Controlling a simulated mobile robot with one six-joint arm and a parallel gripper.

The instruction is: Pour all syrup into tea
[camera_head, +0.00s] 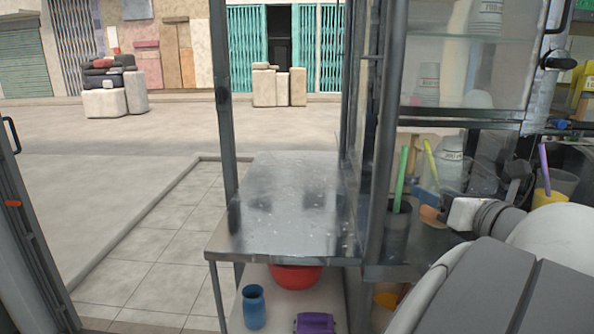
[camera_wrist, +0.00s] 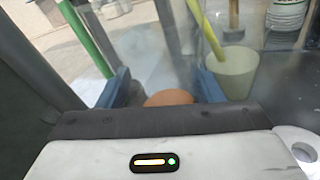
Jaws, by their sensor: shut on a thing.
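My gripper (camera_head: 430,203) is at the right, beside the counter, its blue fingers on both sides of a small rounded orange-brown thing (camera_head: 432,214). In the wrist view the gripper (camera_wrist: 166,86) is shut on this thing (camera_wrist: 168,98); only its top edge shows, so I cannot tell what it holds. A pale cup (camera_wrist: 232,74) with a yellow straw stands just right of the fingers. A dark cup (camera_head: 396,230) with a green straw stands left of the gripper in the head view. I cannot tell which vessel holds the tea or the syrup.
A dark metal post (camera_head: 378,150) and glass case (camera_head: 465,60) stand close by. A yellow cup (camera_head: 550,192) with a purple straw is at far right. The metal counter (camera_head: 285,220) is clear. A red bowl (camera_head: 296,278) and blue jar (camera_head: 254,307) sit below.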

